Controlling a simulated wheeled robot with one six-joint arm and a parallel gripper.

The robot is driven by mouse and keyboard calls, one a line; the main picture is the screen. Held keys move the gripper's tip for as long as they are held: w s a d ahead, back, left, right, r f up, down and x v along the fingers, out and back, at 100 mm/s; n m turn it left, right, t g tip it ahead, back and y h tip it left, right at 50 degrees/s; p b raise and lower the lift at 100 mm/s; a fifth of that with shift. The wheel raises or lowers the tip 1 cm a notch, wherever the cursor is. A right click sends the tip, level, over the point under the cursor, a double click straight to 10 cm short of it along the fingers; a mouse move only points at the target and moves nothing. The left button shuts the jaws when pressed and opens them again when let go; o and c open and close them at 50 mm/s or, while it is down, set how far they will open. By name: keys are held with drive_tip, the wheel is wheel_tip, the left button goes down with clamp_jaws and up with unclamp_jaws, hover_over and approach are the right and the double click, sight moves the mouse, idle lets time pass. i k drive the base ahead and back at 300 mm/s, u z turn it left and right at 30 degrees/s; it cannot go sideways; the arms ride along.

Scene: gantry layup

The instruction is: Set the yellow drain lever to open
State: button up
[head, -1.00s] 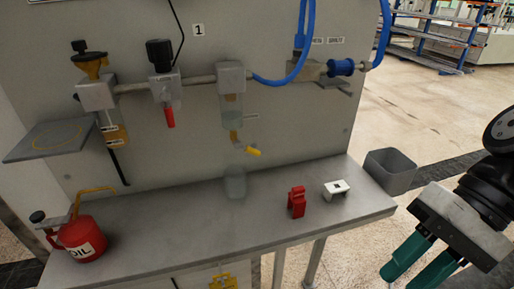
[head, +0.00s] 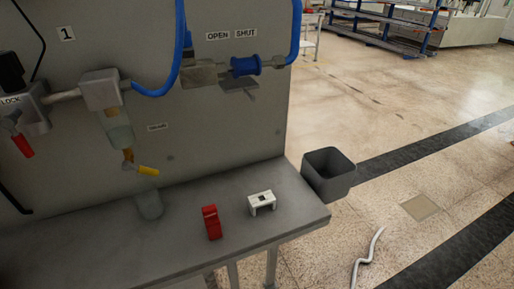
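The yellow drain lever (head: 147,171) sticks out to the right, tilted slightly down, from the brass fitting (head: 127,158) under the clear filter bowl (head: 118,130). A small label (head: 157,127) is on the panel right of the bowl; its text is too small to read. A cup (head: 149,205) stands on the bench below the lever. My gripper is not in view now. Nothing touches the lever.
A red clip-like block (head: 211,222) and a white bracket (head: 262,202) lie on the bench (head: 170,256). A red-handled valve (head: 23,145) is at left. A grey bin (head: 329,175) is beyond the bench end. A pale hose-like piece (head: 368,258) lies on the floor, otherwise open at right.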

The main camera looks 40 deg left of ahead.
sight(127, 165)
drive_tip(key=z, duration=0.45)
drive_tip(key=i, duration=0.7)
drive_tip(key=u, duration=2.75)
